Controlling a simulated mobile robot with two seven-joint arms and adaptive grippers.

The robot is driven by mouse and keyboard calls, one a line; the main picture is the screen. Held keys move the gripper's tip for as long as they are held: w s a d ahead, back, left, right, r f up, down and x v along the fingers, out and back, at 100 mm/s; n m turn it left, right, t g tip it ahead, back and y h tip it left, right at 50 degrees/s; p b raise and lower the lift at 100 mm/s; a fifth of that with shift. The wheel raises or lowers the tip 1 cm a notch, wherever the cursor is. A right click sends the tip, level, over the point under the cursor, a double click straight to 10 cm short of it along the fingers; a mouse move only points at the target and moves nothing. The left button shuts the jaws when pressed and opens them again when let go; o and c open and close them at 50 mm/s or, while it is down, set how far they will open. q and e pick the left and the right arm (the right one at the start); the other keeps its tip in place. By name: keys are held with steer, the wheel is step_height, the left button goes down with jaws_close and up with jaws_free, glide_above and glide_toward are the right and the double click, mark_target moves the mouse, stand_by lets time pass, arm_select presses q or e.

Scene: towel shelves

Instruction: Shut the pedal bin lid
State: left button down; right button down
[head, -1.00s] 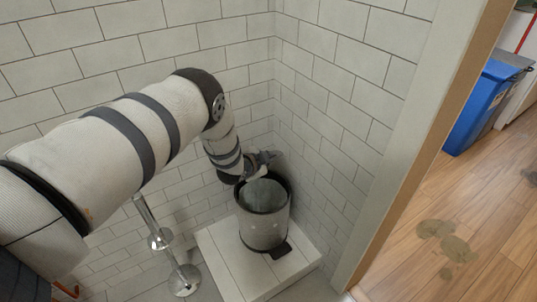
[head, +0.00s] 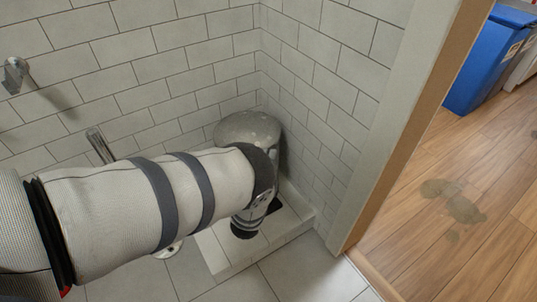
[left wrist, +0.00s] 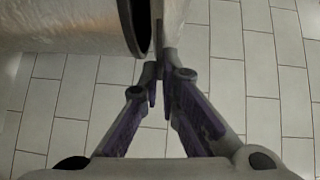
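The grey round lid (head: 247,127) of the pedal bin shows above my left forearm in the head view, over the top of the bin. I cannot tell if it is fully down. My forearm hides most of the bin body. In the left wrist view a pale cylindrical surface, likely the bin (left wrist: 65,25), fills the upper left and ends in a dark curved rim. My left gripper (left wrist: 160,75) is beside that rim, its purple-grey fingers drawn together with nothing clearly between them. Its fingers are hidden in the head view. My right gripper is out of view.
The bin stands on a low white tiled plinth (head: 220,258) in a tiled corner. A door frame (head: 385,130) rises to the right. A blue container (head: 490,60) stands beyond it on the wooden floor. A metal stand (head: 100,145) is to the left.

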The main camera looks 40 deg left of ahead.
arm_select(q)
step_height(320, 180, down, 2)
steer(key=shift+s+f+b, duration=0.15)
steer(key=shift+b, duration=0.7)
steer(key=shift+f, duration=0.1)
steer(key=c, duration=1.8)
jaws_free()
steer(key=shift+f, duration=0.1)
steer(key=v, duration=1.2)
steer(key=shift+d, duration=0.1)
